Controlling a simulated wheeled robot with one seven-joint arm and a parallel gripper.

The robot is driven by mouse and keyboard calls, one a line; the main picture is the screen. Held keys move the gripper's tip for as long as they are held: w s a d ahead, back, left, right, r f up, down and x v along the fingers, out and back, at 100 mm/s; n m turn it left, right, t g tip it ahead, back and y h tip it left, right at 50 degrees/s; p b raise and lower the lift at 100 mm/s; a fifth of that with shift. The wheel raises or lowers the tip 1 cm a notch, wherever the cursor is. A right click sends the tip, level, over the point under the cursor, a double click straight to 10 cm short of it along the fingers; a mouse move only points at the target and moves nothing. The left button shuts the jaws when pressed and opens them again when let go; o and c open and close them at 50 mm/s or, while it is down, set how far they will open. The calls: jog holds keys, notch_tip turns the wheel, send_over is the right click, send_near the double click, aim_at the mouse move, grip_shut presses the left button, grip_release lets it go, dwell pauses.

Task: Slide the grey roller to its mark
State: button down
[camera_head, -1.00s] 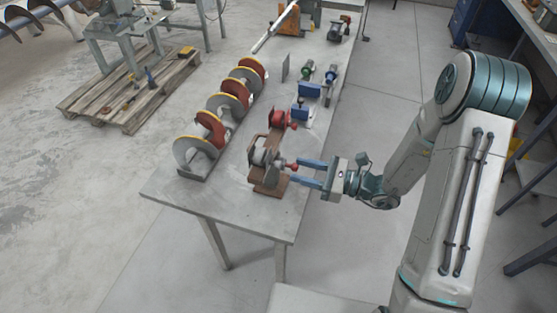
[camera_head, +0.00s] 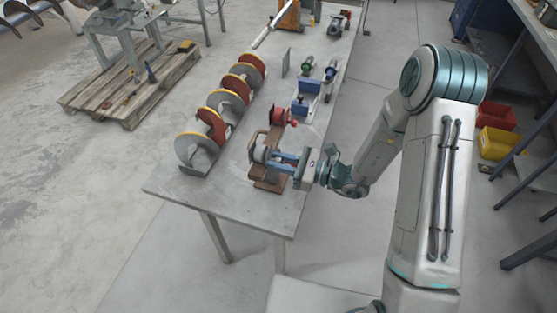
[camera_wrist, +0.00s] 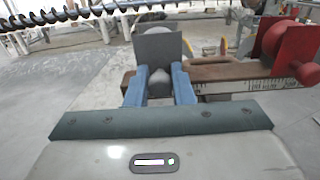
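The grey roller (camera_head: 259,153) stands at the near end of a brown slide base (camera_head: 268,184) on the table. In the wrist view its upright grey plate (camera_wrist: 160,45) faces me, with a rounded grey knob (camera_wrist: 159,80) in front. My gripper (camera_head: 273,160) reaches in from the right, its two blue fingers on either side of the knob. The wrist view shows the fingers (camera_wrist: 160,88) close against both sides of it. A red roller unit (camera_head: 281,116) with a red knob sits at the base's far end. A white marked scale (camera_wrist: 245,87) runs along the base; the target mark is not discernible.
Red and grey discs with yellow rims (camera_head: 197,150) line the table's left side. Blue blocks (camera_head: 300,106) and small green and blue tools stand beyond the red unit. The near end of the table (camera_head: 225,203) is clear.

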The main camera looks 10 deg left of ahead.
jog(key=shift+w+b, duration=0.2)
jog(key=shift+b, duration=0.25)
jog(key=c, duration=1.3)
grip_release()
jog(key=s+d+b, duration=0.1)
jog(key=d+b, duration=0.2)
jog(key=d, duration=1.1)
jog(key=shift+s+a, duration=0.1)
